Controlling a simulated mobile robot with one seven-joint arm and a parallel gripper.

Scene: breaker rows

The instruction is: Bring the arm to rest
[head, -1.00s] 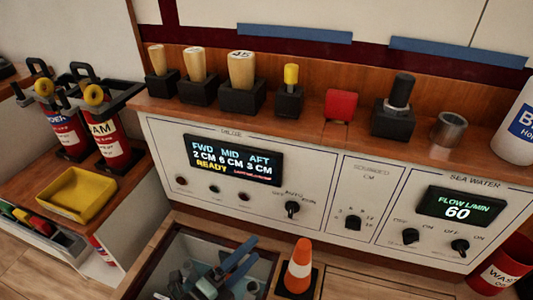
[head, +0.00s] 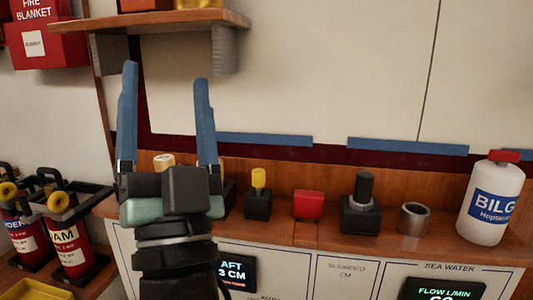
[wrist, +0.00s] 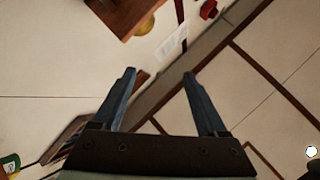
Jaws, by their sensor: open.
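My gripper (head: 165,110) stands raised in the left half of the head view, its two blue fingers pointing up and spread wide apart. Nothing is between them. It is in front of the wooden ledge and hides part of the wooden plugs (head: 164,160) behind it. In the wrist view the same open fingers (wrist: 160,100) show with no object between them, against the wall panels.
On the ledge stand a yellow-topped black block (head: 258,205), a red block (head: 308,205), a black knobbed block (head: 362,210), a metal cup (head: 412,218) and a white bottle (head: 490,205). A wall shelf (head: 185,22) hangs above, near my fingertips. Fire extinguishers (head: 67,245) stand left.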

